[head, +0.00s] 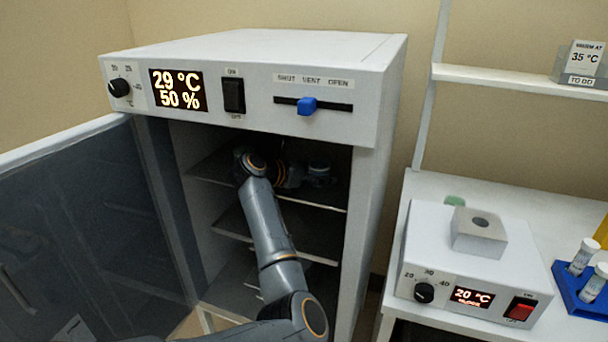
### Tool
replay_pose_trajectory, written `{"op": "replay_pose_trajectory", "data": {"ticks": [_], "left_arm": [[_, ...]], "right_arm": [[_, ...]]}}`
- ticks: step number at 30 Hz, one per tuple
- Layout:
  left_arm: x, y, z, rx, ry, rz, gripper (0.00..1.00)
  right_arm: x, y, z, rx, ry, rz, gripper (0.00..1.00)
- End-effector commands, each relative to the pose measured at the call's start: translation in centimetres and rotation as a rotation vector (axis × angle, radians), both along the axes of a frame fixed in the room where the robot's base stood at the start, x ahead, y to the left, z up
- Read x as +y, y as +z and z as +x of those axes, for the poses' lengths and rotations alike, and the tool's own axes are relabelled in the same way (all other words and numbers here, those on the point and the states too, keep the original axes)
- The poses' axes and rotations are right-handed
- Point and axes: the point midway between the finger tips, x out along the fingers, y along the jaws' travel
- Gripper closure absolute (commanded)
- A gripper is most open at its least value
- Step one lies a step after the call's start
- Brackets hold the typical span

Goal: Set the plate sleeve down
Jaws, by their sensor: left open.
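My left arm reaches through the open front of a white incubator cabinet (240,55). My left gripper (322,172) is in the dark upper part of the inside, just above the upper shelf (325,203). Its fingers are small and in shadow, and it looks open. I cannot make out a plate sleeve; shadow and the arm hide part of the shelf. My right gripper is not in view.
The glass door (75,215) stands open at the left. Lower shelves (232,228) show below my arm. The blue vent slider (307,106) is near mid-slot. At right, a bench holds a heater box (470,265) and a blue tube rack (580,295).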

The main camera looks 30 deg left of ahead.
Motion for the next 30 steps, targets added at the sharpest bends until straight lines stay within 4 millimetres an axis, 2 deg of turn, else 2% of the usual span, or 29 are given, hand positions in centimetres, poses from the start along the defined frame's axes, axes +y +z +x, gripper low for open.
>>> {"op": "replay_pose_trajectory", "data": {"ticks": [9, 15, 21, 30], "left_arm": [[1.5, 2.3, -5.8, -0.001, 0.006, 0.002, 0.21], [2.2, 3.7, -9.0, -0.002, 0.003, 0.002, 0.21], [2.5, 4.3, -10.4, 0.0, 0.002, 0.001, 0.21], [2.5, 4.3, -10.5, 0.001, 0.001, 0.001, 0.21]], "right_arm": [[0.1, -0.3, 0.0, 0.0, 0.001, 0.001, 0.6], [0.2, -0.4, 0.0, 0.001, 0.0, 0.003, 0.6], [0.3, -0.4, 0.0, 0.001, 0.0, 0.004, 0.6], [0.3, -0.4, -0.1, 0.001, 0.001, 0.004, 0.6]]}}
